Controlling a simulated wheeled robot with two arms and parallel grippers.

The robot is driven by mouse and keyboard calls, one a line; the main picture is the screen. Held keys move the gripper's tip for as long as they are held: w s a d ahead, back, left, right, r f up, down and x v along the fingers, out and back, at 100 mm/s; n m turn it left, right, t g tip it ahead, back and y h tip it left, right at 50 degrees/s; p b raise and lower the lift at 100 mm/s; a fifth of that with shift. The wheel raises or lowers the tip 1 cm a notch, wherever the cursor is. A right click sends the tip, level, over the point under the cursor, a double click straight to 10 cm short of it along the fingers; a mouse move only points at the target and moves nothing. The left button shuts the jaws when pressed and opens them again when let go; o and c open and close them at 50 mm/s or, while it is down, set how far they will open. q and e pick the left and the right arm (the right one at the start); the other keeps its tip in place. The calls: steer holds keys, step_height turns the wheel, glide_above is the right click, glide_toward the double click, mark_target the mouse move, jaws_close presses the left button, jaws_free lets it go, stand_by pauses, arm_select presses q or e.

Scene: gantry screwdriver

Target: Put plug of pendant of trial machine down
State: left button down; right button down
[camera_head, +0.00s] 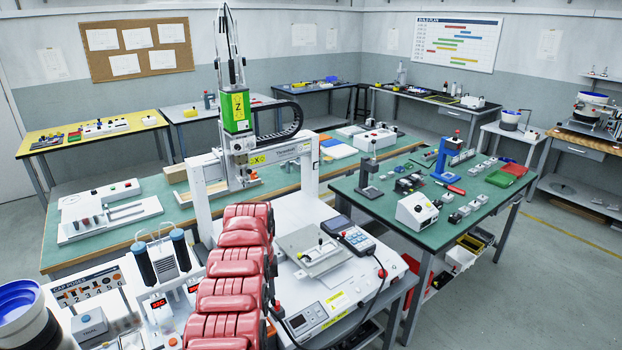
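The trial machine is a white desktop gantry (203,195) with a green head marked Z (236,112), standing on a white base (345,290). Its grey handheld pendant (357,240), with a keypad and a dark screen, lies on the right part of the base. A black cable curves from the pendant area along the right side and down the front. A small red-and-black piece (382,273) sits at the cable's right bend; I cannot tell whether it is the plug. Neither of my grippers is visible.
A red ribbed shape (235,270) covers the base's left part. A grey fixture plate (318,250) lies left of the pendant, and a control panel (308,318) is at the front. A green-topped bench (435,232) with small parts stands to the right. Floor is clear at far right.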

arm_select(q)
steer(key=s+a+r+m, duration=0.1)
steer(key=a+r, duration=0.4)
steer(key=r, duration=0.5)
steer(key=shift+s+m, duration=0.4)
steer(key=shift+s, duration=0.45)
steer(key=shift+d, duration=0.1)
